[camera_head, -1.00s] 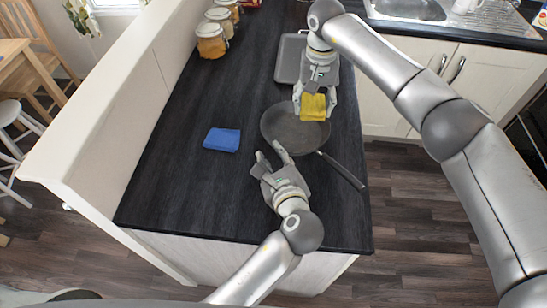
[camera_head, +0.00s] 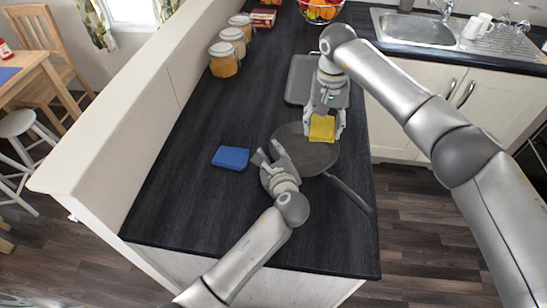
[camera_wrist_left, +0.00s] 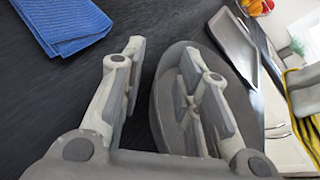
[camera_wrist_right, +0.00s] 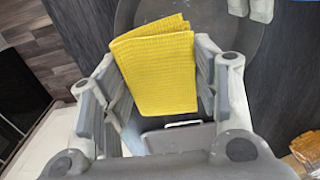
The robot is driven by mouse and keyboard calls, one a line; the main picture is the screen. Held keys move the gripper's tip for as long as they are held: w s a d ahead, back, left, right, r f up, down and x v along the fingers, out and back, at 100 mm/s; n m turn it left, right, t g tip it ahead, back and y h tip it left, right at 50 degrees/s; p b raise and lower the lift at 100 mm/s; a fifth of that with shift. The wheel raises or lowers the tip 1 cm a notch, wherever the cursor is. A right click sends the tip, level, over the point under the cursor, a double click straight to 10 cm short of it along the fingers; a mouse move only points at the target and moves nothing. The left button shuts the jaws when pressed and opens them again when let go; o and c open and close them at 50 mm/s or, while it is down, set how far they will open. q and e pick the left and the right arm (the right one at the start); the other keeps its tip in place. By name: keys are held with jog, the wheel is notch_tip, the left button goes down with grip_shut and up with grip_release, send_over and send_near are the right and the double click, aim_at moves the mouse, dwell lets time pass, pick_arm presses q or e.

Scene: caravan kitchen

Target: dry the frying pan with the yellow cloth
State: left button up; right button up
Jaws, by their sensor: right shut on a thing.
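The dark frying pan (camera_head: 315,158) lies on the black worktop, its handle (camera_head: 350,193) pointing toward the front right. My right gripper (camera_head: 323,132) is shut on the folded yellow cloth (camera_head: 322,127), over the far part of the pan; the cloth also shows between its fingers in the right wrist view (camera_wrist_right: 155,70). I cannot tell whether the cloth touches the pan. My left gripper (camera_head: 268,152) is open and empty at the pan's left edge. In the left wrist view one finger overlaps the pan (camera_wrist_left: 185,60) and the other is over bare worktop.
A folded blue cloth (camera_head: 231,158) lies left of the pan. A grey tray (camera_head: 298,90) lies behind it. Jars (camera_head: 223,62) line the back left, with a fruit bowl (camera_head: 320,12) beyond. The sink (camera_head: 415,28) is at the back right. The front left worktop is clear.

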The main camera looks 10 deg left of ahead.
aim_at(304, 156)
pick_arm(q)
grip_shut()
dwell(0.3)
jog(key=shift+f, duration=0.1)
pick_arm(e)
jog(key=shift+s+a+f, duration=0.1)
jog(key=shift+a+f, duration=0.5)
jog(key=shift+f, duration=0.75)
jog(key=shift+s+a+f, duration=0.1)
jog(key=shift+a+f, duration=0.55)
jog(key=shift+f, duration=0.75)
jog(key=shift+s+a+f, duration=0.1)
jog(key=shift+a+f, duration=0.5)
jog(key=shift+f, duration=0.75)
